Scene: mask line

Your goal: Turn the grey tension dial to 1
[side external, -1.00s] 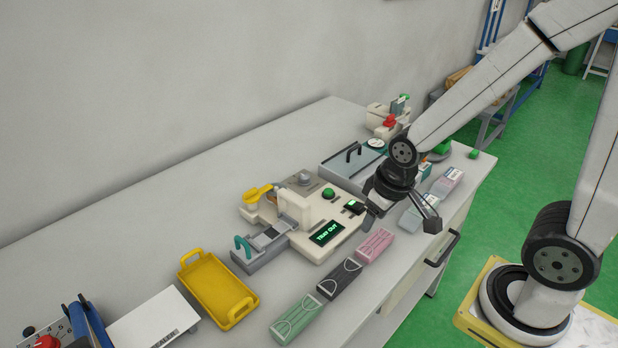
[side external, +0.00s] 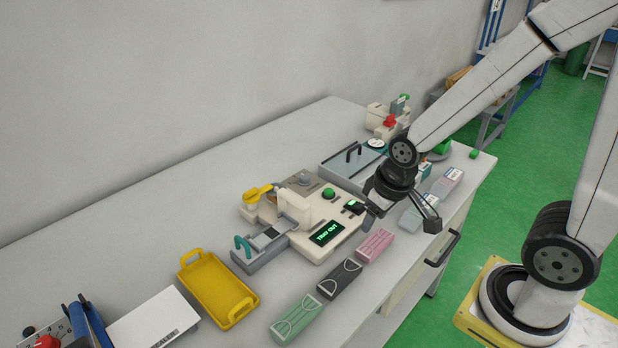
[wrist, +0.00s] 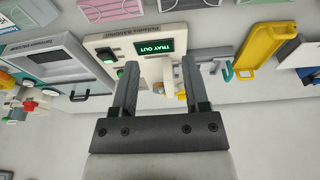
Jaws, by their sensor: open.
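The grey dial (side external: 304,178) sits on a grey plate at the back of the cream machine (side external: 340,247), whose screen (side external: 327,233) reads TRAY OUT. The dial's markings are too small to read. My gripper (side external: 403,217) is open and empty above the bench, to the right of the machine and well apart from the dial. In the wrist view my gripper's two fingers (wrist: 160,77) stand wide apart, with the machine's screen (wrist: 153,46) beyond them. I cannot make out the dial in the wrist view.
A green button (side external: 328,193) and a yellow lever (side external: 257,193) are near the dial. A grey tray slide with a teal handle (side external: 242,246) juts out at the front left. A yellow tray (side external: 190,259) and several mask packs line the bench. A lidded unit (side external: 338,169) stands behind.

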